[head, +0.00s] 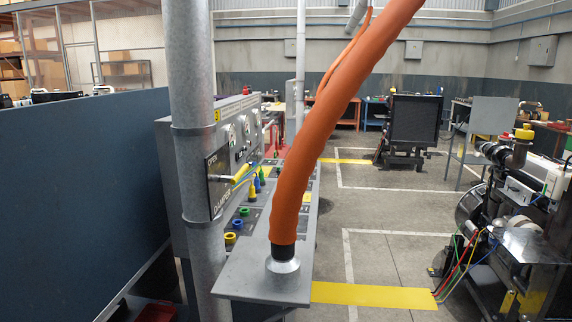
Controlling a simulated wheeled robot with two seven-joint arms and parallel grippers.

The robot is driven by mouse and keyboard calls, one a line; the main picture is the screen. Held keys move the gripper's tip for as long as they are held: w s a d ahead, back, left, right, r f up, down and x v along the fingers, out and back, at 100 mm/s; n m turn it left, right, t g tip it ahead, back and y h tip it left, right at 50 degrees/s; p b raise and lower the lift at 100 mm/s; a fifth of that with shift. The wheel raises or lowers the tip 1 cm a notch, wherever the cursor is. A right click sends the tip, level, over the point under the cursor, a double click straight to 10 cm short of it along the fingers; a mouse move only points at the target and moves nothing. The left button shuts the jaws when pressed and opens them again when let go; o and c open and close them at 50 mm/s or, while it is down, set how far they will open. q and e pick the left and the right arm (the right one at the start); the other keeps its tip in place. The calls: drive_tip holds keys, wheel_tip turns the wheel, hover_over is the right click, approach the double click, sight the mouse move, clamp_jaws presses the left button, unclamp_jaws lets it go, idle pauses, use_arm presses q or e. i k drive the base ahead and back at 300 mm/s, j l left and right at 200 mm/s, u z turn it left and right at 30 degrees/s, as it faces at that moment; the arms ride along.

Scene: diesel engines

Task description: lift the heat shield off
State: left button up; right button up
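Neither of my grippers shows in the head view. A diesel engine (510,205) stands at the right edge and is partly cut off by the frame. I cannot tell whether this plate is the heat shield. No other part stands out clearly as a heat shield.
A grey post (192,130) and a thick orange hose (318,145) ending on a grey shelf (240,284) block the near middle. A control panel (236,135) stands behind them, and a blue partition (80,190) fills the left. Open floor (390,210) lies between hose and engine.

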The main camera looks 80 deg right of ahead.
sight(515, 190)
drive_tip(key=k+l+z, duration=0.1)
drive_tip(key=l+z, duration=0.5)
drive_tip(key=z, duration=0.25)
drive_tip(key=l+z, duration=0.65)
drive_tip(key=z, duration=0.15)
drive_tip(key=i+l+z, duration=0.1)
drive_tip(key=l+z, duration=0.2)
drive_tip(key=z, duration=0.15)
drive_tip(key=i+l+z, duration=0.1)
drive_tip(key=l+z, duration=0.3)
drive_tip(key=i+l+z, duration=0.15)
drive_tip(key=z, duration=0.3)
drive_tip(key=i+l+z, duration=0.2)
drive_tip(key=z, duration=0.2)
drive_tip(key=i+l+z, duration=0.2)
drive_tip(key=z, duration=0.25)
drive_tip(key=i+z, duration=0.1)
drive_tip(key=z, duration=0.95)
drive_tip(key=i+j+z, duration=0.1)
drive_tip(key=j+z, duration=0.35)
drive_tip(key=j, duration=0.25)
drive_tip(key=j+z, duration=0.4)
drive_tip(key=j, duration=0.3)
drive_tip(key=k+j+z, duration=0.1)
drive_tip(key=j+z, duration=0.35)
drive_tip(key=j, duration=0.25)
